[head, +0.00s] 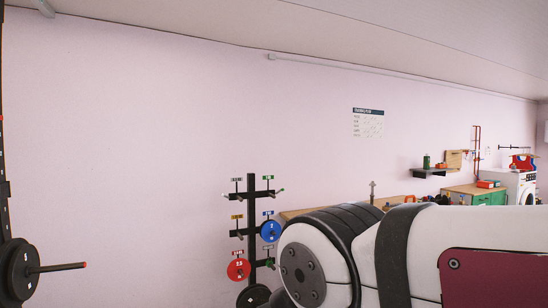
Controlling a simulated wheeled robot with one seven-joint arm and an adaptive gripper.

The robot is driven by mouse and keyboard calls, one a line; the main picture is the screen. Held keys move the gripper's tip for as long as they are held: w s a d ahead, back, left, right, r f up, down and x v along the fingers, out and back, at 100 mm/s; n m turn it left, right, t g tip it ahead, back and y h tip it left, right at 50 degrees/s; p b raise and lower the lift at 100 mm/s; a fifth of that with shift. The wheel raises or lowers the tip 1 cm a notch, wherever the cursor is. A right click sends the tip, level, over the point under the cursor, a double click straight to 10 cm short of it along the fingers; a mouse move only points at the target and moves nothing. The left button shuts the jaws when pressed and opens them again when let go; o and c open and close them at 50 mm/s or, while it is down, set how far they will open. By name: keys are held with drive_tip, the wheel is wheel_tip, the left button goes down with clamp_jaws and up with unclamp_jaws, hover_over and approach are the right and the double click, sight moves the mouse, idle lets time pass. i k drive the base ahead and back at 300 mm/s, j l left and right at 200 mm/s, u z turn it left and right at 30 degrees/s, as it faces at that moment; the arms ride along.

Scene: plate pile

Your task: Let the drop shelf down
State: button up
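A small dark wall shelf (427,174) is on the far right part of the pink wall, level, with a green bottle (427,161) on it. A light wooden panel (454,159) stands upright against the wall just right of it. I cannot tell whether either of these is the drop shelf. My arm (325,255), white with black bands, fills the lower right and is far nearer than the shelf. My gripper is out of view, so its state does not show.
A weight rack with coloured plates (251,235) stands left of my arm. A barbell stand with a black plate (20,270) is at the left edge. Wooden benches (477,190) and a white washing machine (520,187) are at the far right. My arm hides the floor there.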

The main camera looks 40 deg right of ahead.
sight(453, 158)
drive_tip(key=z, duration=2)
drive_tip(key=i+z, duration=0.2)
drive_tip(key=z, duration=0.15)
drive_tip(key=i+j+z, duration=0.2)
drive_tip(key=i, duration=1.8)
drive_tip(key=i+l, duration=0.1)
drive_tip(key=i, duration=2.05)
drive_tip(key=i+z, duration=0.25)
drive_tip(key=i, duration=0.75)
drive_tip(key=i+j+z, duration=0.2)
drive_tip(key=i, duration=0.75)
drive_tip(key=i+u, duration=0.2)
drive_tip(key=i, duration=0.5)
drive_tip(key=i+u, duration=0.2)
drive_tip(key=i, duration=0.45)
drive_tip(key=i+l+u, duration=0.25)
drive_tip(key=i, duration=0.4)
